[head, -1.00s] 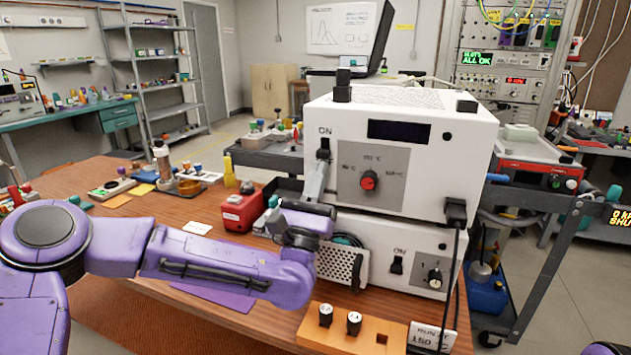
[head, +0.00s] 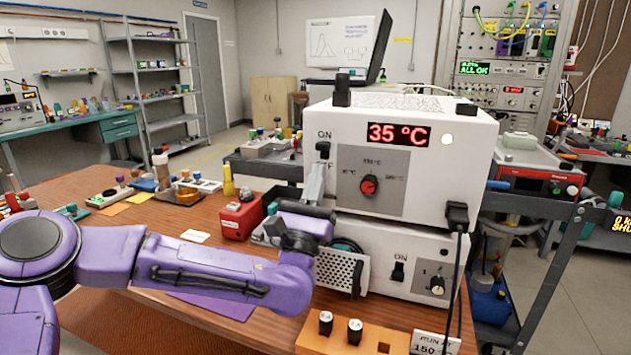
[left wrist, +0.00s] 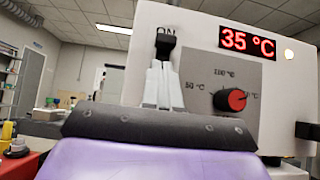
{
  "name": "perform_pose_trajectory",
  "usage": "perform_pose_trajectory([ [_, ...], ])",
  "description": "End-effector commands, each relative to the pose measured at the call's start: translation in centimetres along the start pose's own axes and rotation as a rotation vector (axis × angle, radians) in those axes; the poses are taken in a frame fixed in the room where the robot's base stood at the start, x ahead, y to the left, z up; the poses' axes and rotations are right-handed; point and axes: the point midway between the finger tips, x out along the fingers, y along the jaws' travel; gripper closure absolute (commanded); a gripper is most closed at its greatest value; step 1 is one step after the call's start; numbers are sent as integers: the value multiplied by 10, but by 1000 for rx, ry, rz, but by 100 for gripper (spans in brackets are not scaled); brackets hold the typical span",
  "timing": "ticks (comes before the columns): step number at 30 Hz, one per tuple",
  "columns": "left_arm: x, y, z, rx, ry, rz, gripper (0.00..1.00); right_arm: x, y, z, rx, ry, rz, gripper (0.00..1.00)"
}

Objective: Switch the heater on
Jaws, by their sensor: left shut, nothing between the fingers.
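The heater is the white upper box (head: 440,170) with a red-lit display (head: 398,134) reading 35 °C and a lit lamp beside it. Its black ON switch (head: 323,149) is at the left of the front face, and it shows large in the left wrist view (left wrist: 166,44). A red dial (head: 370,185) sits on a grey panel. My left gripper (head: 321,168) is shut and empty, pointing up with its fingertips just below the switch; the wrist view shows the tips (left wrist: 160,68) close under or touching it. My right gripper is not in view.
A second white box (head: 385,255) with its own ON switch (head: 398,271) and knob stands under the heater. An orange block (head: 345,340) with vials is in front. A red container (head: 241,217) stands left of my gripper.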

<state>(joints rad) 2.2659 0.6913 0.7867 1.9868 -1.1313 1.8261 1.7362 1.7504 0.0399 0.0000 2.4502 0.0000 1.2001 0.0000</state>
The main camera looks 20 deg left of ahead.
Motion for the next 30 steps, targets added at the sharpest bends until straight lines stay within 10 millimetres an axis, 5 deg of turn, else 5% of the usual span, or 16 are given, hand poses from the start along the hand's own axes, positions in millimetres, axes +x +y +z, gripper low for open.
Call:
perform_pose_trajectory([
  [1, -20, -1, -20, -1, 3, -2, 100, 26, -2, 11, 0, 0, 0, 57],
  [13, -100, 0, -14, -2, 7, -2, 100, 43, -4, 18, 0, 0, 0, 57],
  [30, -112, -1, -12, -1, 6, -2, 100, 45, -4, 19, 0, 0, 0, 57],
])
